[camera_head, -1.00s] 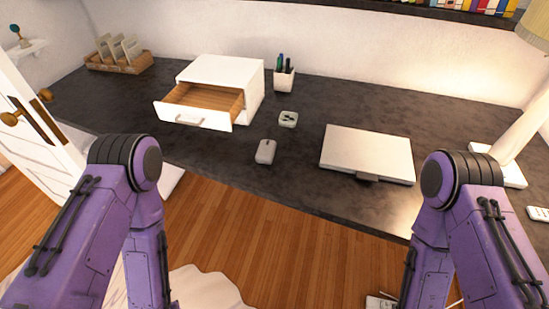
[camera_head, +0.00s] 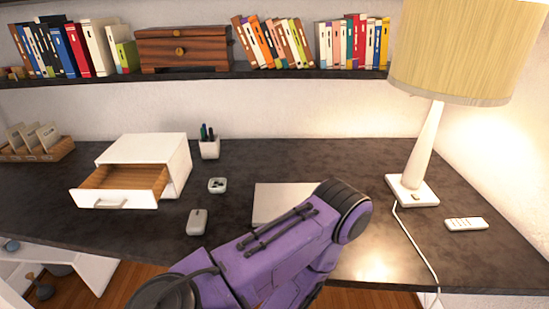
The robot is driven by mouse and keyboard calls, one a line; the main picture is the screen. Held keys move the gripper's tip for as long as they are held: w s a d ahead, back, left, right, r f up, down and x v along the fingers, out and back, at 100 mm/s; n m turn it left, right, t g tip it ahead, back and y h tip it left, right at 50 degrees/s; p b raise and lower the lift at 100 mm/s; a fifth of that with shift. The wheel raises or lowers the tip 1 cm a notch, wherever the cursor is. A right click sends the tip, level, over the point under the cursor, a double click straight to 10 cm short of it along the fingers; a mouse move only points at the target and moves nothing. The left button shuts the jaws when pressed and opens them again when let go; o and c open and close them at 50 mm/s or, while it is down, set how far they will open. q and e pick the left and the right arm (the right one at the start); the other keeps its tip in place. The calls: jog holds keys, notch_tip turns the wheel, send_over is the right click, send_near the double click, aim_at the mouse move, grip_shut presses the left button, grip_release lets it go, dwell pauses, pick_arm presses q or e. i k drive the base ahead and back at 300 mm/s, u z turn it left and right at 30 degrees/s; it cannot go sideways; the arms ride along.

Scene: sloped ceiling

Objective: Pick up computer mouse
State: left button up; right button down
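The computer mouse (camera_head: 197,222) is small and light grey. Neither of my grippers is in view.
A white drawer box (camera_head: 150,160) with its drawer open stands left of the mouse. A pen cup (camera_head: 209,149) is behind. A flat silver device (camera_head: 270,203) is partly hidden by my arm. A lamp (camera_head: 411,190) and a remote (camera_head: 466,223) are right. A bookshelf (camera_head: 280,74) hangs above.

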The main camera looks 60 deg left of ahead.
aim_at(197, 222)
jog(key=z, duration=0.6)
jog(key=k, duration=1.25)
jog(key=u, duration=0.55)
